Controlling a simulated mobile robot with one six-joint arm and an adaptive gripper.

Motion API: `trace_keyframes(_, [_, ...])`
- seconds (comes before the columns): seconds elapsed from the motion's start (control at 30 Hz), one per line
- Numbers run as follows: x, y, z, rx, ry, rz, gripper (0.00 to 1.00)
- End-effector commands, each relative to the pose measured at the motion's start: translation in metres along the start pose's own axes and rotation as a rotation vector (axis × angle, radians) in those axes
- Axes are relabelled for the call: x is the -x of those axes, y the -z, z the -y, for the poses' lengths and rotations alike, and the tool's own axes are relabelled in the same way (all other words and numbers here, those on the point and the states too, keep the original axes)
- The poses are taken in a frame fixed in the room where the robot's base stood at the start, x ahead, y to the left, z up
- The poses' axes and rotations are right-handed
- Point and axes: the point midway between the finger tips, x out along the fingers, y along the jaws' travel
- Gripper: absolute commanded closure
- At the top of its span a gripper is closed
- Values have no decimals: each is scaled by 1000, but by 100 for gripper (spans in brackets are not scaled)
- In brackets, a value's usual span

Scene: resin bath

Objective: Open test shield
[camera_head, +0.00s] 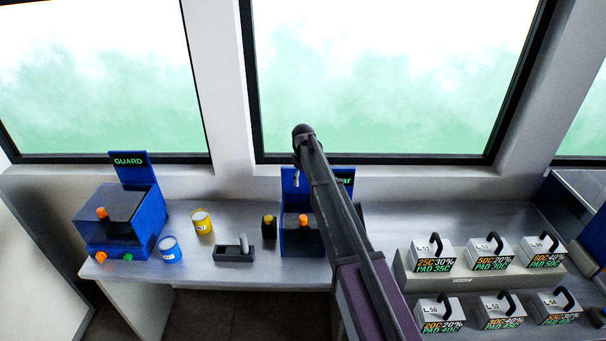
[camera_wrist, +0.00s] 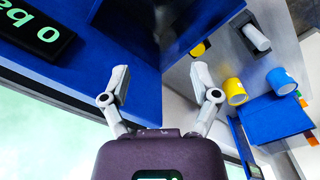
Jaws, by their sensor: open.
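The middle blue machine (camera_head: 289,179) has a display reading "0 bar", partly hidden by my arm in the head view. A dark cover (camera_head: 297,235) with an orange knob (camera_head: 303,220) is at its front; it appears down, though my arm hides its right side. In the wrist view the display (camera_wrist: 35,35) is at upper left, and a dark panel (camera_wrist: 140,20) shows at the top. The orange knob is not seen there. My gripper (camera_wrist: 162,90) is open and empty, close to the blue housing.
A second blue machine (camera_head: 148,216) marked GUARD stands left, with its own orange knob. Between them are a yellow cup (camera_head: 201,222), a blue cup (camera_head: 170,249), and a black holder (camera_head: 233,254). Handled blocks (camera_head: 432,258) fill the right bench. Windows are close behind.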

Motion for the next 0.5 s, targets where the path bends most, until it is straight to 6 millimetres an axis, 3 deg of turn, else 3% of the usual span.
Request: trace_keyframes(0.5, [-47, -36, 36, 0, 0, 0, 22])
